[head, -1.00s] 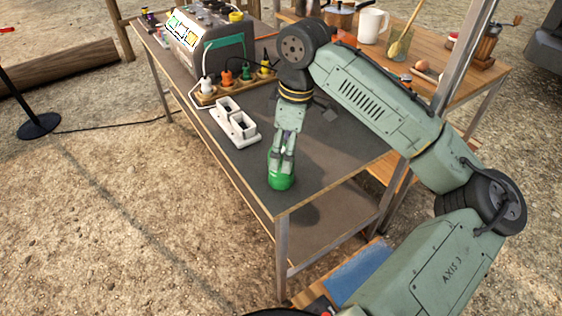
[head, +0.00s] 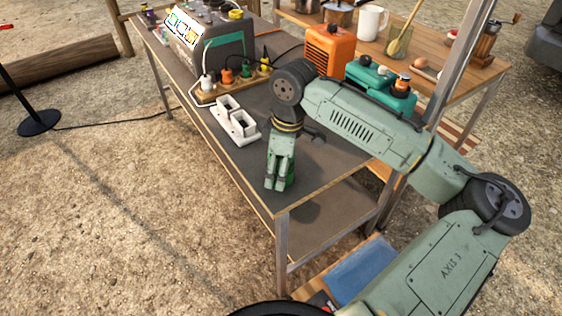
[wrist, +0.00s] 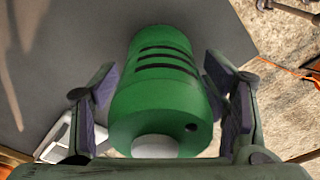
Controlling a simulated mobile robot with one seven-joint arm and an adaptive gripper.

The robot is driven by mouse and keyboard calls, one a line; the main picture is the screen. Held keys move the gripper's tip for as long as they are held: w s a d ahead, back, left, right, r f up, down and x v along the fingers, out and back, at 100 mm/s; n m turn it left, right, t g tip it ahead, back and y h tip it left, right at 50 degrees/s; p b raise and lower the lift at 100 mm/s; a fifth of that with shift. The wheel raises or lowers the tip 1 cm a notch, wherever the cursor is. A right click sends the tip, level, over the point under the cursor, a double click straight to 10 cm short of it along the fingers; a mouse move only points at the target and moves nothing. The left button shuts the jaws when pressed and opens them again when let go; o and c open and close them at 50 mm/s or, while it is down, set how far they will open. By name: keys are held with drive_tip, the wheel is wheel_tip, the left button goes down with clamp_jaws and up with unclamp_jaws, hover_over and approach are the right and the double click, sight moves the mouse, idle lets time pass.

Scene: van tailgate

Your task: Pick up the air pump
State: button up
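The green cylinder with black stripes and a pale round end, which I take to be the air pump (wrist: 160,90), fills the middle of the wrist view. In the head view it stands near the front corner of the grey-topped table (head: 235,165), mostly hidden behind my fingers. My gripper (head: 277,187) points down over it. In the wrist view the fingers of my gripper (wrist: 165,105) are spread on both sides of the cylinder. The pads lie close to its sides, and firm contact is not clear.
A white socket block (head: 237,122), a power strip with coloured plugs (head: 232,84) and a large grey unit (head: 215,45) stand farther back on the table. An orange box (head: 329,50) and a teal case (head: 375,78) sit on the wooden table behind.

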drive_tip(key=c, duration=1.2)
drive_tip(key=shift+r, duration=0.15)
drive_tip(key=shift+r, duration=0.25)
drive_tip(key=r, duration=0.1)
drive_tip(key=r+b, duration=0.1)
drive_tip(key=shift+s+d+r, duration=0.2)
drive_tip(key=shift+d+r, duration=0.1)
drive_tip(key=s+d+r+b, duration=0.1)
drive_tip(key=s+d+b, duration=0.2)
drive_tip(key=s+d, duration=0.6)
drive_tip(key=d, duration=0.3)
drive_tip(key=shift+s+r, duration=0.3)
drive_tip(key=shift+r, duration=0.05)
